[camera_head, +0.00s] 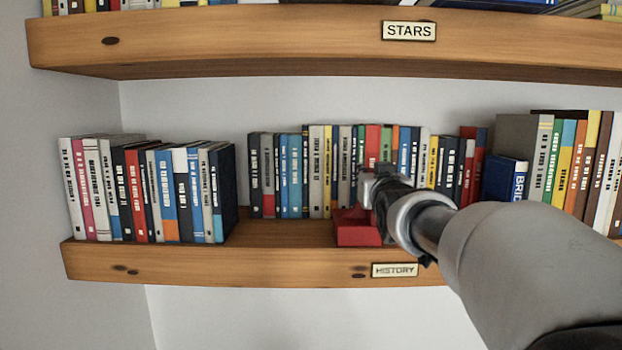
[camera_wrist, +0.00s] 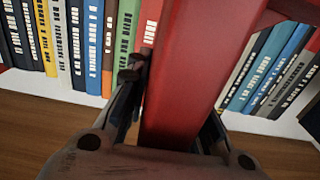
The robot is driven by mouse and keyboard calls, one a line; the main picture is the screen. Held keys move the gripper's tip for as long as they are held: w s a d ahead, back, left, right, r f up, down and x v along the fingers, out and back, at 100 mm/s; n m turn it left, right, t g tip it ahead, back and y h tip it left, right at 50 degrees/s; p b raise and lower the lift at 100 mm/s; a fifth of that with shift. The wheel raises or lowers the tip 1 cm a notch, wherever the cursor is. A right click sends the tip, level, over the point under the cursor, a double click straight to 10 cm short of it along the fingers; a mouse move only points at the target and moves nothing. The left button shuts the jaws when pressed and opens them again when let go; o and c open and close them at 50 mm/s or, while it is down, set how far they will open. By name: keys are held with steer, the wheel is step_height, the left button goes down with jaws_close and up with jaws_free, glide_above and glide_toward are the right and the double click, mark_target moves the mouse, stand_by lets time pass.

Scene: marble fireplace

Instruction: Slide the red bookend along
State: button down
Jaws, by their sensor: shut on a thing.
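The red bookend (camera_head: 357,228) stands on the wooden shelf labelled HISTORY (camera_head: 200,263), in front of the middle row of books. In the head view its low base shows left of my gripper (camera_head: 377,188), and the arm hides much of the rest. In the wrist view the bookend's red upright (camera_wrist: 195,75) fills the middle of the picture. My gripper (camera_wrist: 172,112) is shut on this upright, with one dark finger on each side.
A middle row of books (camera_head: 300,170) stands behind the bookend. Another group of books (camera_head: 140,190) stands at the left, with a bare stretch of shelf between. More books (camera_head: 560,165) stand at the right, beyond my arm. The STARS shelf (camera_head: 250,42) runs above.

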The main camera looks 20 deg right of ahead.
steer(key=shift+w+a+f, duration=0.1)
steer(key=shift+a, duration=0.35)
steer(key=c, duration=1.3)
jaws_free()
steer(key=v, duration=1.2)
